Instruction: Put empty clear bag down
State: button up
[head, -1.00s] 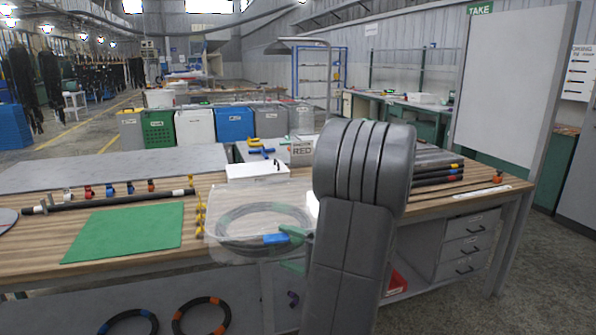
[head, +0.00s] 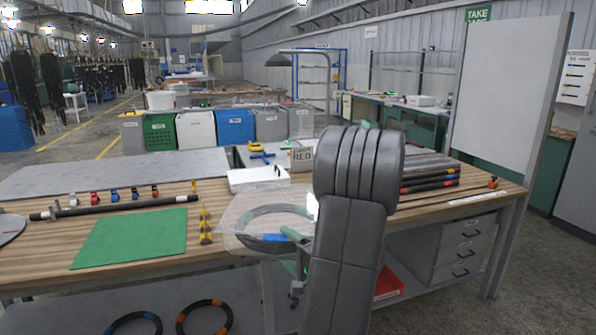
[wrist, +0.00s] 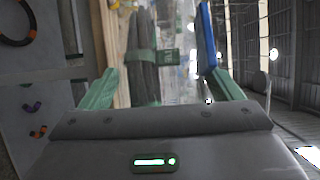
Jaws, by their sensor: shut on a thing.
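The clear bag (head: 236,238) is in the head view, over the front edge of the workbench. My gripper (head: 297,237) is at the bag's right side, partly hidden behind my arm, and is shut on the bag. In the wrist view, my green fingers (wrist: 162,78) stand either side of the view, with grey hose lengths (wrist: 143,50) and hazy clear plastic beyond. The exact grip is unclear.
The wooden workbench (head: 40,262) carries a green mat (head: 130,238), yellow fittings (head: 205,225), a white box (head: 258,178) and a dark hose (head: 120,207). Banded hoses (head: 430,183) lie at right. Bare wood shows around the mat.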

jog(key=w+m+t+h+p, duration=0.1)
jog(key=w+d+m+t+h+p, duration=0.1)
jog(key=h, duration=0.1)
jog(key=w+f+m+t+h+p, duration=0.1)
jog(key=p, duration=0.1)
jog(key=shift+d+m+h, duration=0.15)
jog(key=shift+m+h, duration=0.15)
jog(key=shift+w+d+f+m+t+h+p, duration=0.25)
jog(key=shift+f+m+h+p, duration=0.1)
jog(key=shift+f+h, duration=0.15)
jog(key=shift+w+d+f+m+t+h+p, duration=0.15)
jog(key=shift+d+f+m+h+p, duration=0.15)
jog(key=shift+h, duration=0.3)
jog(key=shift+s, duration=0.1)
